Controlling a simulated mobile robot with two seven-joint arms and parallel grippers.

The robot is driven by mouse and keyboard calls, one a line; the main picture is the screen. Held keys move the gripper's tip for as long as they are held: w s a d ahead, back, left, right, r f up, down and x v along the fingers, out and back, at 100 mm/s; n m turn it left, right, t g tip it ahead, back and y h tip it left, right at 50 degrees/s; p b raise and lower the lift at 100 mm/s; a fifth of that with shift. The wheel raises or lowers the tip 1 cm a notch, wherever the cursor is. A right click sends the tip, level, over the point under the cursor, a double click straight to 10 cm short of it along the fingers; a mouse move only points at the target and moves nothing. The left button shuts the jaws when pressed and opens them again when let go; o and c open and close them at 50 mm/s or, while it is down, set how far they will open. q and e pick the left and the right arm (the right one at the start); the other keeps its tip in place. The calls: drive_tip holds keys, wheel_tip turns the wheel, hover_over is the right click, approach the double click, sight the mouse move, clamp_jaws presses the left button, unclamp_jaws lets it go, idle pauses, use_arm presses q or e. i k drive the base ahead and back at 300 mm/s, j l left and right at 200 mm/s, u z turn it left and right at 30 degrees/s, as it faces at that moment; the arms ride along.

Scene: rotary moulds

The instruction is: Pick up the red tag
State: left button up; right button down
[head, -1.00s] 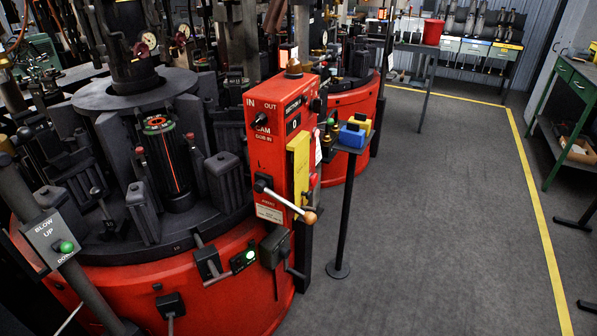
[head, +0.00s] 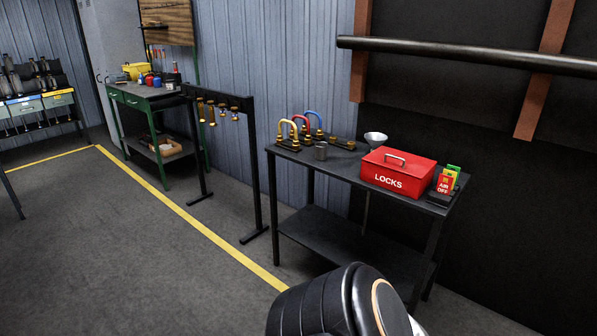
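A small red tag (head: 444,185) with white lettering that seems to read "AIR OFF" stands at the right end of a dark metal table (head: 344,161). Yellow and green tags (head: 453,171) stand just behind it. A red box marked "LOCKS" (head: 398,172) sits directly to its left, with a handle on its lid. Neither of my grippers shows in the head view. A dark rounded part of my own body shows at the bottom, in front of the table.
A black rack (head: 252,165) stands left of the table. A green workbench (head: 150,99) is farther back. The grey floor (head: 130,260) at left is open.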

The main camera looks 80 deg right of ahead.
sight(443, 188)
drive_tip(key=z, duration=3.5)
drive_tip(key=i+j+z, duration=0.3)
drive_tip(key=i+j, duration=0.7)
